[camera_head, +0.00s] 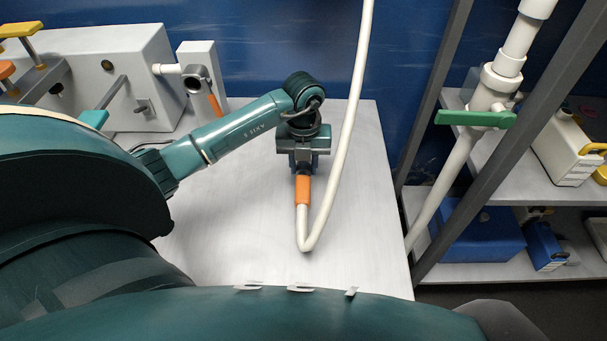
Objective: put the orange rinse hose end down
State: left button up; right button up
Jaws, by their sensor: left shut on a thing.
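The orange rinse hose end (303,189) is an orange sleeve on the end of a white hose (350,115). My left gripper (303,168) is shut on the orange end, over the grey-white table (235,240). The hose leaves the orange end toward the front, bends sharply, then rises up and out of the top of the picture. I cannot tell whether the hose bend touches the table. My fingertips are mostly hidden by the gripper body. My right gripper is not in view.
A light grey cabinet (140,75) with levers stands at the back left, beside a white post with a pipe outlet (197,80) and another orange handle. A white pipe with a green valve handle (475,118) stands right of the table, before shelves.

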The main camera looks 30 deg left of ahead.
aim_at(304, 173)
pick_arm(q)
jog(key=shift+f, duration=1.8)
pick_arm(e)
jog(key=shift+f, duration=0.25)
pick_arm(q)
jog(key=shift+f, duration=0.1)
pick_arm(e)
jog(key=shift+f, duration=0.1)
pick_arm(q)
jog(key=o, duration=1.1)
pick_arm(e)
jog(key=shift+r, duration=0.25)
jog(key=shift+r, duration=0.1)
pick_arm(q)
jog(key=shift+r, duration=0.4)
notch_tip(304, 173, up, 12)
jog(key=shift+f, duration=0.25)
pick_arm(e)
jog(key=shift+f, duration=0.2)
